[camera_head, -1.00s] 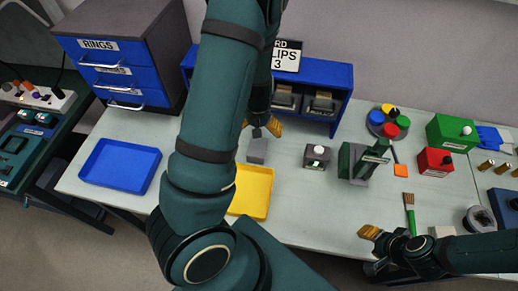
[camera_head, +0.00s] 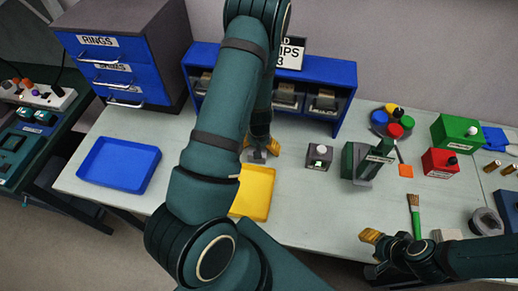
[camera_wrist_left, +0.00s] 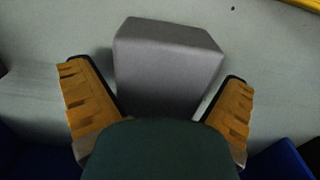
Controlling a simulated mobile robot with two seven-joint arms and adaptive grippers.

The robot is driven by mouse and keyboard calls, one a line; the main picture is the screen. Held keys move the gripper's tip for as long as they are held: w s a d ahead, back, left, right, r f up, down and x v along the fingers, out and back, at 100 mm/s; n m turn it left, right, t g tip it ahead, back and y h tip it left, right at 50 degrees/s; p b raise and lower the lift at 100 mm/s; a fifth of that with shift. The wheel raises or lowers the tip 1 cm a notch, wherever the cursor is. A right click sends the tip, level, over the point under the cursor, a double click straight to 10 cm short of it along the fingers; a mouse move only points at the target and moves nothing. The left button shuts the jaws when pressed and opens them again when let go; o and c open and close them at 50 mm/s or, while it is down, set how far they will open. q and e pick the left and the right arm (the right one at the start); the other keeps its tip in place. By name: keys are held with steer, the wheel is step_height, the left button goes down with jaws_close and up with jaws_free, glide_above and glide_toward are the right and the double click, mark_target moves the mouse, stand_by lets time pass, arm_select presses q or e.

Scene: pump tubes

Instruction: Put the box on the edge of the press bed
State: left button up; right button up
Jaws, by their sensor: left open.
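A plain grey box (camera_head: 256,156) sits on the pale table, just behind the yellow tray. It also fills the middle of the left wrist view (camera_wrist_left: 165,65). My left gripper (camera_head: 260,149) is open, with its orange fingers on either side of the box; in the wrist view (camera_wrist_left: 155,80) gaps show between fingers and box. A dark green press (camera_head: 360,162) stands to the right of the box; its bed is only partly visible. My right gripper (camera_head: 372,237) is low near the table's front edge, its finger opening unclear.
A small grey device with a white knob (camera_head: 319,154) stands between box and press. A blue tray (camera_head: 118,165) is left, a yellow tray (camera_head: 255,194) in front. A blue shelf (camera_head: 340,80) is behind. A green-handled brush (camera_head: 414,215) lies to the right.

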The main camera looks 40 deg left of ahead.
arm_select(q)
steer(key=c, duration=1.2)
steer(key=shift+c, duration=0.3)
steer(key=shift+r, duration=0.1)
